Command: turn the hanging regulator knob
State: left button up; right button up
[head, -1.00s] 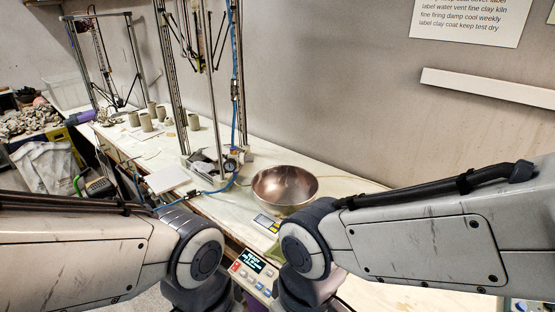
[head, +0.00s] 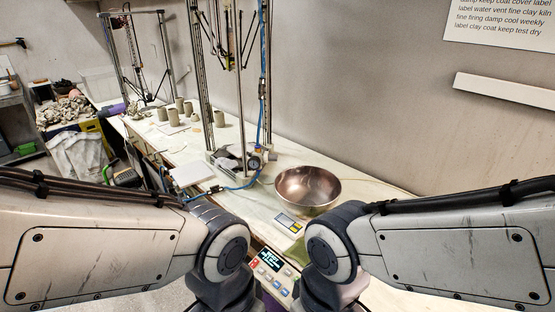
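The regulator (head: 255,162), with a small round dial, sits low at the front right post of the nearer delta printer frame, and a blue hose runs from it. Its knob is too small to tell apart clearly. Both of my arms come in from the sides and bend down at the bottom of the head view, well in front of the regulator. My left and right grippers are out of the picture.
A metal bowl (head: 308,187) stands on the bench right of the regulator, with a small scale (head: 289,222) in front. A control box (head: 272,266) sits between my arms. A white board (head: 193,173) lies left. Several clay cups (head: 180,105) stand behind.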

aim_at(273, 157)
jog(key=u, duration=1.7)
jog(key=i, duration=3.5)
jog(key=z, duration=4.85)
